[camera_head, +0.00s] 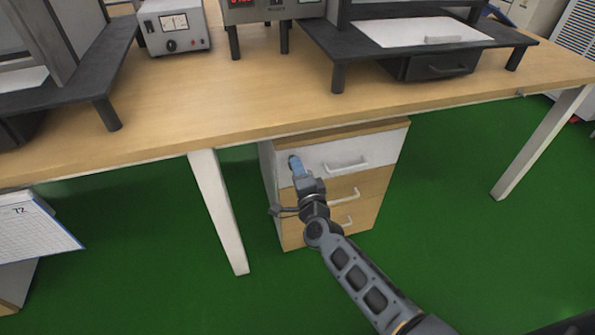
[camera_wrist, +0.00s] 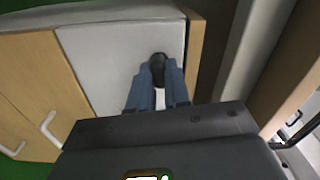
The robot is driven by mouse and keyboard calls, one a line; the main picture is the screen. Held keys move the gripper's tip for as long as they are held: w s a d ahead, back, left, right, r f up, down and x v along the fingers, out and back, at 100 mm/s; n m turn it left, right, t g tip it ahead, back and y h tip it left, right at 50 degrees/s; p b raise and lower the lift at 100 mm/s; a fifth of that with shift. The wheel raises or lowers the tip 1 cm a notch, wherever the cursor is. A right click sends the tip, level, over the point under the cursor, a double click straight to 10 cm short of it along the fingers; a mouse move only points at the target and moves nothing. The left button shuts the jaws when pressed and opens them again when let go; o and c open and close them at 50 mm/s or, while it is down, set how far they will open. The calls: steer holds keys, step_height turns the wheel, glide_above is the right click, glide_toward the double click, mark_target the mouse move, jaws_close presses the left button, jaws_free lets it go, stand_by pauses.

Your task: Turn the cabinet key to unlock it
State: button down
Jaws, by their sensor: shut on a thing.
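The cabinet (camera_head: 338,187) stands under the table, with a white top drawer (camera_head: 350,155) and wooden drawers below. In the wrist view the white drawer front (camera_wrist: 112,58) shows, with a dark key head (camera_wrist: 158,62) close against it. My gripper (camera_head: 296,165) is at the upper left of the white drawer front in the head view. In the wrist view the blue fingers of my gripper (camera_wrist: 158,80) are shut on the dark key head. The key's shaft and the lock are hidden. I cannot tell how far the key is turned.
The table top (camera_head: 240,95) overhangs the cabinet, and a white table leg (camera_head: 218,210) stands left of it. White handles (camera_head: 346,166) stick out from the drawers. Instruments and black stands (camera_head: 425,45) are on the table. Green floor is open in front.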

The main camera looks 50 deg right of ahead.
steer(key=shift+w+d+r+m, duration=0.1)
steer(key=shift+d+m, duration=0.05)
steer(key=shift+m, duration=0.75)
steer(key=c, duration=1.1)
jaws_free()
steer(key=v, duration=0.8)
steer(key=shift+w, duration=0.1)
